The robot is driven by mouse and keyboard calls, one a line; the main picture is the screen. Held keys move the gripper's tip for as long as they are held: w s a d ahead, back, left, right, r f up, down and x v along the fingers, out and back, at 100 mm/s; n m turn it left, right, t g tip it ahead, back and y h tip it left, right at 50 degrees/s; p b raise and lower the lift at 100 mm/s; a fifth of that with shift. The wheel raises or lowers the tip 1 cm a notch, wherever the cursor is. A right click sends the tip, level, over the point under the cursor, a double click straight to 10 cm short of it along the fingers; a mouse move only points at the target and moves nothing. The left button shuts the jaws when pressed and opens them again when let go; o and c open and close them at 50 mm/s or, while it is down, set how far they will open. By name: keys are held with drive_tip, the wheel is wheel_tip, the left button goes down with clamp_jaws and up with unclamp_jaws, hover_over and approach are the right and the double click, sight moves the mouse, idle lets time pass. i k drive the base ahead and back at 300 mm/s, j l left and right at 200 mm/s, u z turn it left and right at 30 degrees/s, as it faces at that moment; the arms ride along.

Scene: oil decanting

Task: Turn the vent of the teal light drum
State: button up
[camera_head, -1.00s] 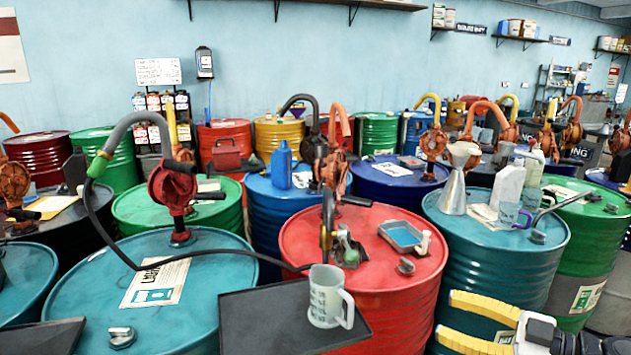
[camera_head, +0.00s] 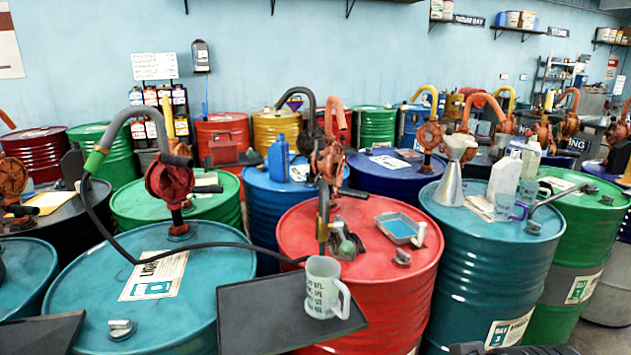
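A teal drum (camera_head: 215,285) stands at the front left with a paper label (camera_head: 155,276) on its lid; the label's words are too slanted to read surely. A grey metal vent cap (camera_head: 121,330) sits near the front edge of that lid. A second teal drum (camera_head: 480,270) stands at the right, with a similar grey cap (camera_head: 533,228) near the right of its lid. My gripper is out of view. Only a dark piece, perhaps of my arm, shows at the bottom edge right of centre.
A red hand pump (camera_head: 171,181) rises from the front-left drum, its black hose crossing the lid to a nozzle at the red drum (camera_head: 420,290). A measuring jug (camera_head: 323,290) stands on a black tray (camera_head: 255,315). A metal funnel (camera_head: 450,185) and bottles crowd the right teal lid.

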sight(124, 326)
drive_tip(key=u, duration=1.25)
